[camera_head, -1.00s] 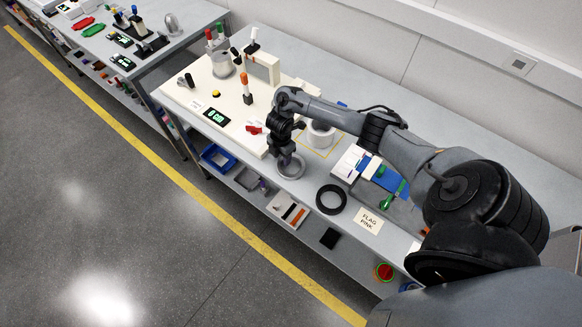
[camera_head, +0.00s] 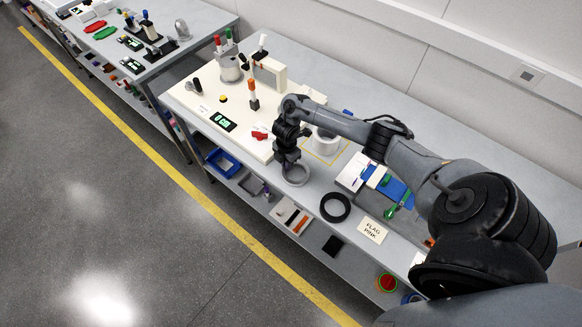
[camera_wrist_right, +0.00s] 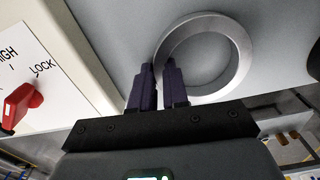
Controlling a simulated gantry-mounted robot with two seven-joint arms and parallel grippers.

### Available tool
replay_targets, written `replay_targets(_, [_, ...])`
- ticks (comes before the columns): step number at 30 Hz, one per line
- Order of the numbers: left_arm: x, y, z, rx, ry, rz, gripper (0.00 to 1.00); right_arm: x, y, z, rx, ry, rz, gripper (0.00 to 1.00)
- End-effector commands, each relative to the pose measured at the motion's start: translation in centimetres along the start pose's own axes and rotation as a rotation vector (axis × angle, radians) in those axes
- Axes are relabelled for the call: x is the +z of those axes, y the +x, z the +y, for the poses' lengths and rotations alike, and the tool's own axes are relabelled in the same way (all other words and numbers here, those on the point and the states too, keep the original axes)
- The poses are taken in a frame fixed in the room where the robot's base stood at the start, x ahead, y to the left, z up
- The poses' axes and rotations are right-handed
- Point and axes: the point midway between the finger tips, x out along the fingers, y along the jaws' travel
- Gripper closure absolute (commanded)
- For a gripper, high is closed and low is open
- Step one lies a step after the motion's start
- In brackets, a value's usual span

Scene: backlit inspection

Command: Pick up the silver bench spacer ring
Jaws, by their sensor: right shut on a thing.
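The silver spacer ring (camera_head: 299,184) lies flat at the front of the bench, or very near its surface. In the right wrist view the ring (camera_wrist_right: 246,58) is plain grey metal with an open centre. My right gripper (camera_head: 287,163) points down at the ring's left edge. In the wrist view its two dark purple fingers (camera_wrist_right: 160,72) are shut on the ring's wall, one finger inside and one outside. The fingertips are partly hidden in the head view. I cannot tell any gap under the ring. My left gripper is not in view.
A black ring (camera_head: 335,219) lies to the right, near a "FLAG PINK" card (camera_head: 372,230). A cream panel with a red lever (camera_wrist_right: 22,103) is on the left. The bench's front edge is close.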

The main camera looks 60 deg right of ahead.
Motion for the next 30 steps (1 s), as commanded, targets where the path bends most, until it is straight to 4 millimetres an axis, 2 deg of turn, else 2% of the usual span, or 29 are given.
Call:
replay_targets(7, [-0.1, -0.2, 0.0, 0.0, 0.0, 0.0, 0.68, 0.1, -1.5, 0.1, 0.003, -0.001, 0.0, 1.0])
replay_targets(12, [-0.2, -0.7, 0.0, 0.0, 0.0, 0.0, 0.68, 0.1, -4.2, 0.1, 0.004, -0.003, -0.001, 1.0])
replay_targets(21, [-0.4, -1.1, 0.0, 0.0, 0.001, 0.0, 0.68, 6.2, -7.7, -0.4, 0.002, 0.003, -0.004, 1.0])
replay_targets(30, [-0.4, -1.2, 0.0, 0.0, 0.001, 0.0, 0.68, 10.2, -10.2, -0.8, 0.0, 0.001, -0.001, 1.0])
